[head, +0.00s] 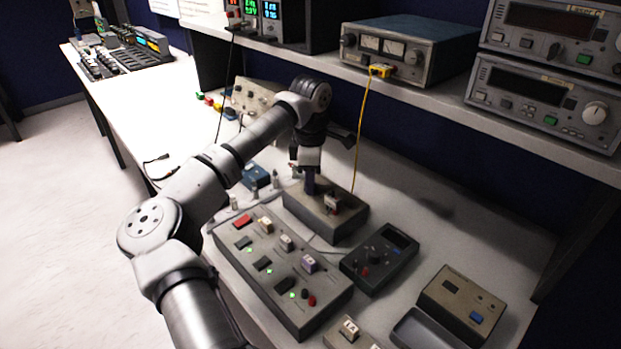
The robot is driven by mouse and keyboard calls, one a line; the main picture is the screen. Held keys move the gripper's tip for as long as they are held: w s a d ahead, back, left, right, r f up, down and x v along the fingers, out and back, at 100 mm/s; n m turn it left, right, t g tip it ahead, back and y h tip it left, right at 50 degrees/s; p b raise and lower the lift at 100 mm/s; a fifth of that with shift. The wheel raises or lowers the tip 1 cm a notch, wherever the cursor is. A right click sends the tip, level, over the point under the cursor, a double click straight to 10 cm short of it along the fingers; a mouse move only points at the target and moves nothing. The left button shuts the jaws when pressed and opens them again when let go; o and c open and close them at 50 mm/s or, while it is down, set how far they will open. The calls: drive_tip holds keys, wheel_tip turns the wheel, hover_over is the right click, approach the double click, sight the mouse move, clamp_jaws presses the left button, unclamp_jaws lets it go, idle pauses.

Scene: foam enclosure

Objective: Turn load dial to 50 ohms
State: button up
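My gripper (310,184) points down over a grey-brown box (346,220) in the middle of the bench. Its dark fingers are at or just above the box's top, toward the left. Whether they touch anything or are open or shut is too small to tell. A small light-coloured part with a reddish spot (331,203) stands on the box just right of the fingers. No marking reading 50 ohms is legible, and I cannot tell which control is the load dial; it may be hidden behind the fingers.
A long panel (272,262) with switches and green lights lies in front. A dark meter with a knob (380,257) sits to the right. A yellow cable (360,130) hangs from the instrument shelf (440,98) above. Bare bench (460,235) lies at right.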

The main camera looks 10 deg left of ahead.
drive_tip(key=c, duration=0.4)
drive_tip(key=shift+n, duration=0.4)
drive_tip(key=n+b, duration=0.1)
drive_tip(key=n, duration=0.1)
drive_tip(key=shift+f+n+b, duration=0.1)
drive_tip(key=shift+n+b, duration=0.2)
drive_tip(key=n+b, duration=0.1)
drive_tip(key=n, duration=0.3)
drive_tip(key=shift+n, duration=0.4)
drive_tip(key=n+b, duration=0.2)
drive_tip(key=n, duration=0.3)
drive_tip(key=shift+n+b, duration=0.5)
drive_tip(key=shift+n, duration=1.8)
